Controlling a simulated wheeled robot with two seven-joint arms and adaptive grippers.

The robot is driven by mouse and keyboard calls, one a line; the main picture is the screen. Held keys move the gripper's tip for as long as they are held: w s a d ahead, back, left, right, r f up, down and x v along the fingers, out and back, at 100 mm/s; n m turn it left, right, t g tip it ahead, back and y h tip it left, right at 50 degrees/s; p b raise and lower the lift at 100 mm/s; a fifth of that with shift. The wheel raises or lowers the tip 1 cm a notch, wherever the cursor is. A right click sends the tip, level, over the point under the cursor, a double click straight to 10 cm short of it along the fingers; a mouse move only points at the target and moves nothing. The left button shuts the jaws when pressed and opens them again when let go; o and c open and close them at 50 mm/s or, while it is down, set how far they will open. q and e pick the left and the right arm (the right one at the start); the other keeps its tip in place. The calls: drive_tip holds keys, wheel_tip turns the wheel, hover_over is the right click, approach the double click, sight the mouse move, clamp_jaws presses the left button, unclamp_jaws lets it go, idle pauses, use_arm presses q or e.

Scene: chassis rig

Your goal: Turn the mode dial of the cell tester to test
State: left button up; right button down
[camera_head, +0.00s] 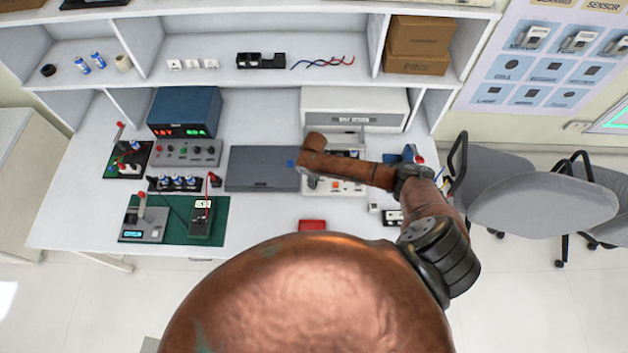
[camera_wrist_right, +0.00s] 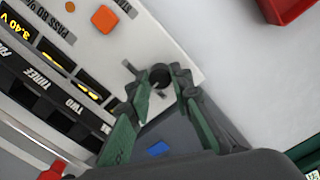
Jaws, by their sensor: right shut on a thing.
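The cell tester (camera_head: 350,188) is a pale box on the bench, partly covered by my right arm in the head view. In the right wrist view its pale panel (camera_wrist_right: 88,42) fills the upper left, with an orange button (camera_wrist_right: 103,18), a "PASS 80 %" readout and labelled slots. The mode dial (camera_wrist_right: 160,76) is a small dark round knob near the panel's edge. My right gripper (camera_wrist_right: 160,88) is shut on the dial, one finger on each side. Its fingertips are hidden in the head view. The dial's setting cannot be read. My left gripper is not in view.
A dark grey flat case (camera_head: 262,170) lies left of the tester. A red tray (camera_head: 312,225) sits near the front edge. A blue bench supply (camera_head: 185,108) and a green mat (camera_head: 180,235) are further left. A white box unit (camera_head: 355,105) stands behind the tester.

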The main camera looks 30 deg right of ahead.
drive_tip(key=c, duration=1.7)
unclamp_jaws()
drive_tip(key=shift+c, duration=0.2)
wheel_tip(320, 180, up, 12)
